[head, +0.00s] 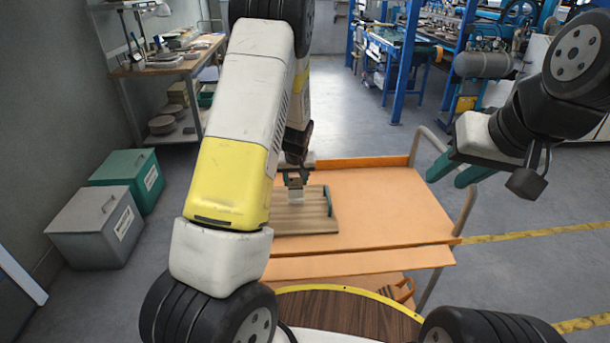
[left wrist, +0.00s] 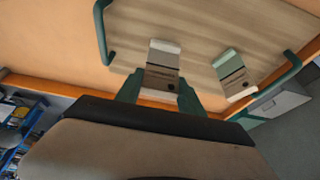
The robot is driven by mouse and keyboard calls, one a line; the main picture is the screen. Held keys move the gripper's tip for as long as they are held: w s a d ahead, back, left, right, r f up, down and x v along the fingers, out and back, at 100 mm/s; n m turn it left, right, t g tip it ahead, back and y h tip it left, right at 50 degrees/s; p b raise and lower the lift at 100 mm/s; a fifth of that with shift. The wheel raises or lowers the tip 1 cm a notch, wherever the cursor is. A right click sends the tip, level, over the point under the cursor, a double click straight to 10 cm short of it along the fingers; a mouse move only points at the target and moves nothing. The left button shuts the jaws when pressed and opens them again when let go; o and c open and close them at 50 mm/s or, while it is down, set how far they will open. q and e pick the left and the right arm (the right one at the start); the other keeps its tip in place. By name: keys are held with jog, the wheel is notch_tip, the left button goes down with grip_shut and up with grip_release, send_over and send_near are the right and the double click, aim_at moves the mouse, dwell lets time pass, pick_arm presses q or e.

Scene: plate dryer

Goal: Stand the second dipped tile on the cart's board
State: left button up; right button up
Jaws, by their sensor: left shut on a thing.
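The wooden board (head: 310,221) with green handles lies on the orange cart (head: 390,205); it also fills much of the left wrist view (left wrist: 205,35). My left gripper (head: 294,180) is over the board, and in the left wrist view its green fingers (left wrist: 160,92) are shut on a tile with a whitish end (left wrist: 163,58). Another tile with a pale green end (left wrist: 233,72) is at the board, beside the held one and apart from it. I cannot tell whether the held tile touches the board. My right gripper (head: 456,172) is open and empty, right of the cart.
The cart's orange top is bare right of the board, and its grey rail (head: 467,210) rises at the right. A grey bin (head: 97,222) and a green bin (head: 130,172) stand on the floor at left. A workbench (head: 165,62) is behind them.

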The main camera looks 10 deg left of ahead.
aim_at(295, 187)
pick_arm(q)
jog(key=shift+w+a+f, duration=0.2)
jog(key=shift+w, duration=0.15)
jog(key=shift+f, duration=1.55)
jog(key=o, duration=1.5)
jog(key=shift+f, duration=0.15)
jog(key=shift+c, duration=0.2)
